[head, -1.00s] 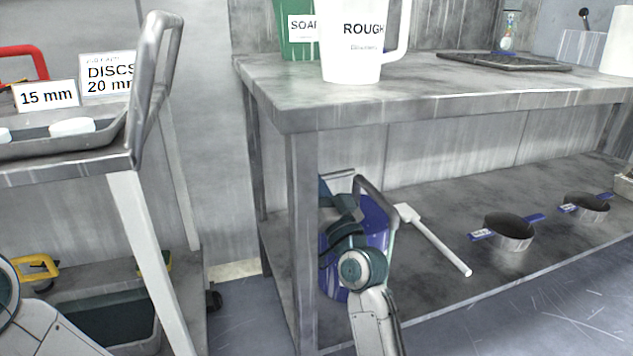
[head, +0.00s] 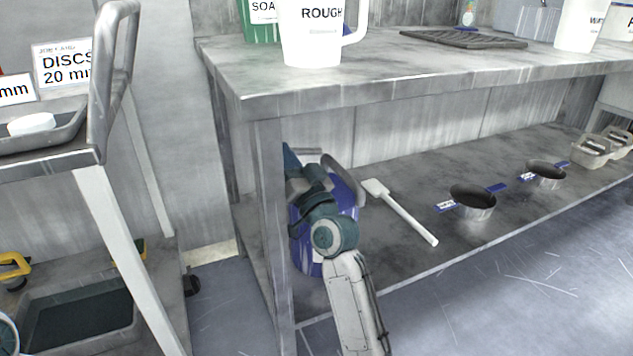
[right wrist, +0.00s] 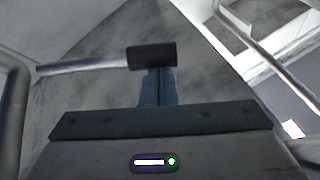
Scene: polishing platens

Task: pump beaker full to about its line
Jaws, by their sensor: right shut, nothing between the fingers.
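A blue drum-like container (head: 347,190) stands on the lower shelf of the bench, partly hidden behind my right arm. My right gripper is at its upper left in the head view, mostly hidden by its own wrist. In the right wrist view, my right gripper (right wrist: 158,85) has its blue fingers together and empty. Their tips are at a black grip (right wrist: 152,56) on the end of a metal rod (right wrist: 85,66); I cannot tell whether they touch. A white jug marked ROUGH (head: 312,40) stands on the bench top. I cannot make out a beaker with a line. My left gripper is out of view.
A white scraper (head: 405,214) and two dark pans (head: 473,200) (head: 545,173) lie on the lower shelf. The bench's front leg (head: 270,220) stands just left of my right arm. A cart with a tray (head: 45,130) is at the left.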

